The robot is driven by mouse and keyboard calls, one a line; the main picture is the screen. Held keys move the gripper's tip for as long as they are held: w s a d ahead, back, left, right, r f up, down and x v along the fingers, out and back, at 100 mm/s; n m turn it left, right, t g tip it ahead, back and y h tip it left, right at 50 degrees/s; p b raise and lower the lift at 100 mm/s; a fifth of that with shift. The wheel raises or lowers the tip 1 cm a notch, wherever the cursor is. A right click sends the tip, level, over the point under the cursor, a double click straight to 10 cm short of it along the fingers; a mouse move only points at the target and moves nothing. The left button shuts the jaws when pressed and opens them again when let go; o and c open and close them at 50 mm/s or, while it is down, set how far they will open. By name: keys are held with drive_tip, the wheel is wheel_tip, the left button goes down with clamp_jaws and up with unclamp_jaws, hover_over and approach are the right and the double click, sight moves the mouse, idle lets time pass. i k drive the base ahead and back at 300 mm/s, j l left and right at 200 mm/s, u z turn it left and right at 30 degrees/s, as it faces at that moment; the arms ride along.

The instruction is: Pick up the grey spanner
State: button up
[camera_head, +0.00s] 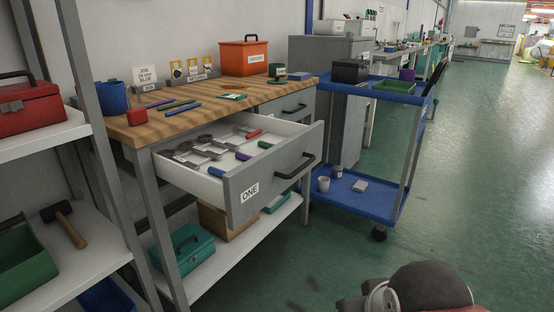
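Several grey tools (204,141) lie in the open drawer (275,172) of the workbench. They look like spanners, but they are small and overlap, so I cannot tell exactly which is the grey spanner. The drawer front reads "ONE" and has a dark handle (295,166). Also in the drawer are a red-handled tool (254,134), a purple-handled one, a green-handled one and a blue-handled one. The front panel hides part of the drawer floor. My gripper is not in view; a rounded dark and red part of my arm shows at the bottom right.
A blue trolley (355,194) stands to the right. A shelf (75,258) with a hammer (63,224) is at left. The green floor at right is clear.

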sight(182, 147)
drive_tip(key=i+j, duration=0.15)
drive_tip(key=j, duration=0.25)
drive_tip(key=i+j+z, duration=0.1)
drive_tip(key=j, duration=0.3)
drive_tip(key=i+j, duration=0.2)
drive_tip(key=j, duration=0.25)
drive_tip(key=i+j+z, duration=0.1)
drive_tip(key=j, duration=0.3)
drive_tip(key=i+j, duration=0.2)
drive_tip(key=j, duration=0.25)
drive_tip(key=z, duration=0.05)
